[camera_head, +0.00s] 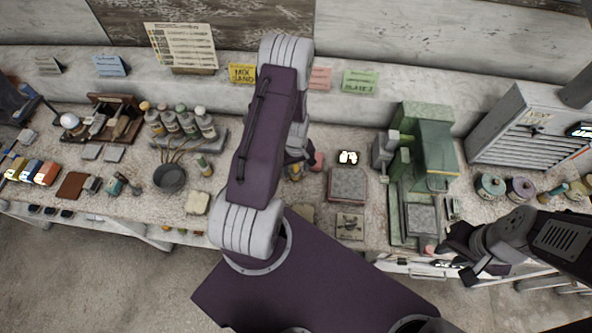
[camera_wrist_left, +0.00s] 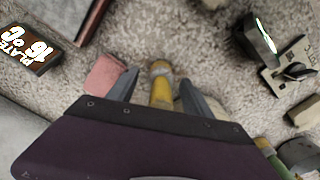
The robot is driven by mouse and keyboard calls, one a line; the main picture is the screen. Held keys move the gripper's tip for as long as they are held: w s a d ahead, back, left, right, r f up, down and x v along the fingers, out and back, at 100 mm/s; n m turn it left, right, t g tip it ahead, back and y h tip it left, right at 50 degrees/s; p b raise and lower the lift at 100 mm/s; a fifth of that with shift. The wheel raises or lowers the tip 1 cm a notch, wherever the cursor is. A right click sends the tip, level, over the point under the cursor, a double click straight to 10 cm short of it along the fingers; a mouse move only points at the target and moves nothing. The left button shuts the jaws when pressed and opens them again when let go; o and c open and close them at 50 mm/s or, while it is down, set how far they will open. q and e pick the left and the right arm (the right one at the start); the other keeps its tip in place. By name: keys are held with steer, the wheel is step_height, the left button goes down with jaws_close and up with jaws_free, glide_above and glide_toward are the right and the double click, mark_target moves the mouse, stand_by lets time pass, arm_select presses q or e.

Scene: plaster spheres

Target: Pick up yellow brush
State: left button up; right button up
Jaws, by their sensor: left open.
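The yellow brush (camera_wrist_left: 162,92) lies between the two fingers of my left gripper (camera_wrist_left: 160,80) in the left wrist view, with a grey band near its far end. The fingers stand apart on either side of it, and I see a gap on both sides. Its lower part is hidden by my purple gripper body. In the head view a bit of yellow brush (camera_head: 295,172) shows beside my arm, which hides most of the left gripper. My right gripper (camera_head: 462,258) is at the bench's front edge on the right; its finger opening is unclear.
A pink block (camera_wrist_left: 104,76) lies just left of the left finger. A display plate (camera_wrist_left: 30,50) and a red-edged slab (camera_wrist_left: 92,20) are further left. A metal clip-like tool (camera_wrist_left: 290,68) lies right. A green machine (camera_head: 430,150) stands right on the bench (camera_head: 225,180).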

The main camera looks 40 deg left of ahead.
arm_select(q)
steer(key=c, duration=0.3)
steer(key=shift+s, duration=0.1)
jaws_close()
steer(key=shift+r, duration=0.1)
steer(key=shift+r, duration=0.45)
step_height(320, 180, up, 3)
steer(key=shift+a+f+b, duration=0.1)
steer(key=shift+f+b, duration=0.05)
steer(key=shift+b, duration=0.4)
steer(key=s+d+r+b, duration=0.7)
steer(key=s+b, duration=0.1)
steer(key=s, duration=0.1)
steer(key=shift+d+r+b, duration=0.2)
steer(key=shift+b, duration=0.1)
